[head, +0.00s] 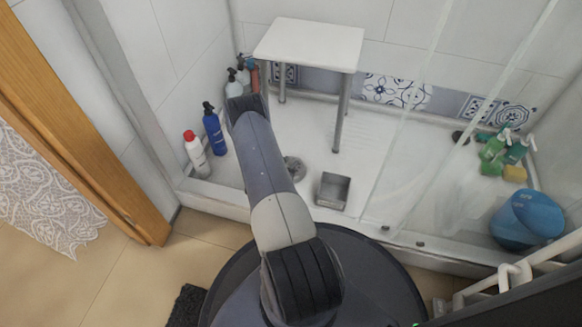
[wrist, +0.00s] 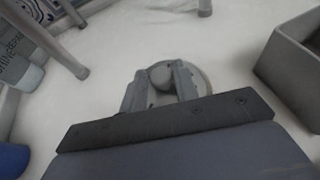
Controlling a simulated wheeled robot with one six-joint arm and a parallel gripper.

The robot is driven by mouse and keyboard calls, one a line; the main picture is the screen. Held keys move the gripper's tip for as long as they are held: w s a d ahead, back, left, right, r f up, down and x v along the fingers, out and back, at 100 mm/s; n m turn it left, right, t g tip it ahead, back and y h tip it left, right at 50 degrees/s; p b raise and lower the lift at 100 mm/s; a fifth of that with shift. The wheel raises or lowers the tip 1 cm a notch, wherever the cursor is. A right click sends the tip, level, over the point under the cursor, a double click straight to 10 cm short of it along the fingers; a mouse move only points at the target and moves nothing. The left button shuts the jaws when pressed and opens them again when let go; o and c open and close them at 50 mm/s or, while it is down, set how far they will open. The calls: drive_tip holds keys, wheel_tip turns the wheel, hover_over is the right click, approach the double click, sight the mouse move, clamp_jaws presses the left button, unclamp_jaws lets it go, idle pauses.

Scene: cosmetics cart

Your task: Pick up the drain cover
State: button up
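The drain cover (head: 294,168) is a round grey disc on the white shower floor, partly hidden by my arm in the head view. In the wrist view the drain cover (wrist: 205,82) lies straight ahead, with a rounded grey knob at its middle. My gripper (wrist: 160,68) is open over it, one finger on each side of the knob. The fingers cover parts of the disc. I cannot tell whether either finger touches the knob. In the head view the gripper is hidden behind my arm.
A grey square box (head: 332,191) stands right of the drain cover. A white stool (head: 311,45) stands behind, its legs on the floor. Bottles, including a blue one (head: 214,131), stand at left. A glass panel and a blue container (head: 527,220) are at right.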

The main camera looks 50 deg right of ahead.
clamp_jaws()
drive_tip(key=shift+r, duration=0.1)
